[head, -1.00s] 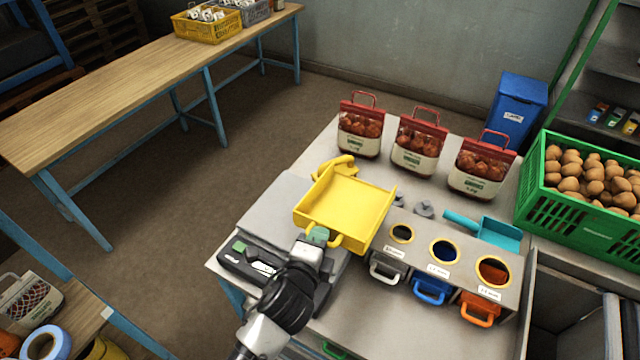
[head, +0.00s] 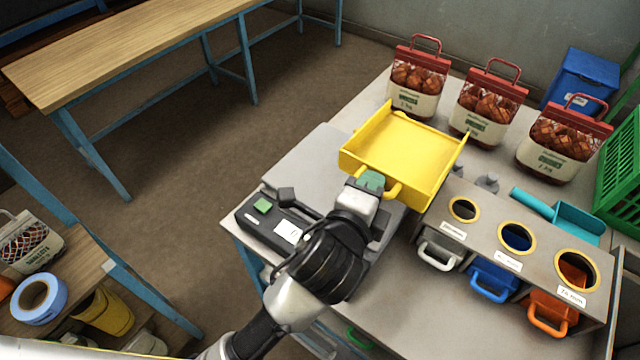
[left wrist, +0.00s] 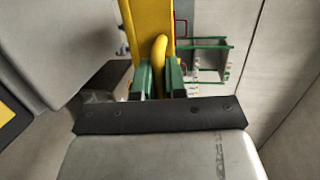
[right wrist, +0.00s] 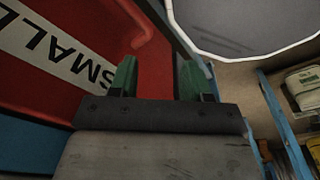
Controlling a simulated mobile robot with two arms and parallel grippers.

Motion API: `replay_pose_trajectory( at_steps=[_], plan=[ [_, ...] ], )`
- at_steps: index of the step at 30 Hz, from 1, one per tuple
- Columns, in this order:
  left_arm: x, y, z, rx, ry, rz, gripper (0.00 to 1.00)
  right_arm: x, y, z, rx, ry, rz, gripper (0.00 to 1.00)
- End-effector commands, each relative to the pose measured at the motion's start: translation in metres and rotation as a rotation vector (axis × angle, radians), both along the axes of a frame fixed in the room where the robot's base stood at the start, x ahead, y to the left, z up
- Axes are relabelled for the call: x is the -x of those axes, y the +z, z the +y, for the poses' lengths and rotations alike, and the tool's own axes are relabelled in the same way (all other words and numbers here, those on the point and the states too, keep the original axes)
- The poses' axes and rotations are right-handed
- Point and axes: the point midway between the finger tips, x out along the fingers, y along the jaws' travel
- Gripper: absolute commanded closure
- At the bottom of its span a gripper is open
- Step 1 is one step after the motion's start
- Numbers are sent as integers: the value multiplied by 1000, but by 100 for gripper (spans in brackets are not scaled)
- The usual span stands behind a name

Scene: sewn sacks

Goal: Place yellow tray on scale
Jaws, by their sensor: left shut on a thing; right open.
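The yellow tray (head: 402,148) is in the middle of the head view. My left gripper (head: 373,183) is shut on the tray's near handle; the handle also shows between the green fingers in the left wrist view (left wrist: 160,68). The scale has a grey platform (head: 305,165) and a black front panel (head: 270,220). The tray overlaps the platform's right part in the picture; I cannot tell whether they touch. My left arm hides part of the scale. My right gripper (right wrist: 158,80) is open and shows only in its wrist view, in front of a red surface with a white label.
A sorting block (head: 480,215) with round holes and coloured drawers stands right of the tray. Several sacks (head: 415,85) line the table's back. A teal scoop (head: 575,222) lies to the right. A wooden bench (head: 140,50) stands across the floor.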

Motion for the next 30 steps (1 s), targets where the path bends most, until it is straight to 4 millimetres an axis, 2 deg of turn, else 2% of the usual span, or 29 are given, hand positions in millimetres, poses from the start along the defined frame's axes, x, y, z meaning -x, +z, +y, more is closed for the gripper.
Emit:
replay_pose_trajectory(
  at_steps=[3, 6, 11, 15, 20, 26, 30],
  plan=[
    [-10, -12, 22, -8, 3, 2, 100, 28, 5, -6, 10, 0, 46, 52],
    [-20, -26, 44, -9, 4, 3, 100, 41, 10, -10, 16, 2, 67, 52],
    [-35, -47, 75, -6, 3, 3, 100, 40, 17, -12, 19, 0, 66, 52],
    [-43, -59, 92, -3, 2, 1, 100, 27, 21, -11, 17, 0, 44, 52],
    [-46, -68, 99, 1, 1, 3, 100, 16, 22, -10, 14, 0, 26, 52],
    [-46, -97, 99, 1, 3, 5, 100, 19, 25, -5, 8, -2, 30, 52],
    [-46, -105, 99, 0, 0, 1, 100, 24, 25, -2, 4, -3, 38, 52]
  ],
)
